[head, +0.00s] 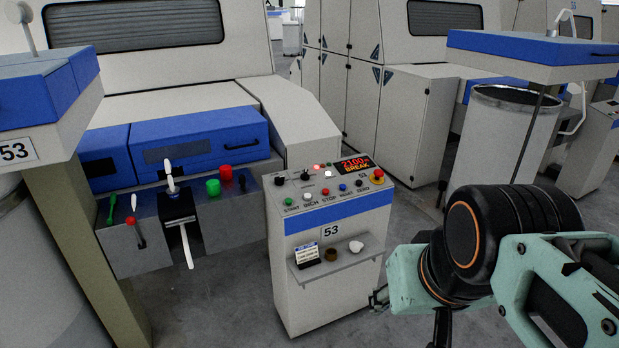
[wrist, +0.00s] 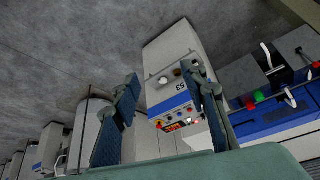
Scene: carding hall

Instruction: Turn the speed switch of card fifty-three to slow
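The card fifty-three console (head: 328,262) stands in the middle of the head view, marked 53. Its sloping top carries a red-lit display (head: 355,166) reading 2100 and BREAK, a row of coloured buttons, a yellow-and-red stop knob (head: 377,180) and black knobs, one at the left (head: 280,180) and one further right (head: 305,175). Which knob is the speed switch I cannot read. The console (wrist: 168,60) appears upside down in the wrist view. My gripper (wrist: 160,74) is open and empty, its fingers apart in front of the console, touching nothing visible. The right finger hides part of the console.
A shelf (head: 340,263) on the console's front holds a small sign, a brown cup and a white item. The carding machine (head: 198,140) with blue covers and levers stands left. A tall can (head: 497,140) stands right. Grey floor lies clear before the console.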

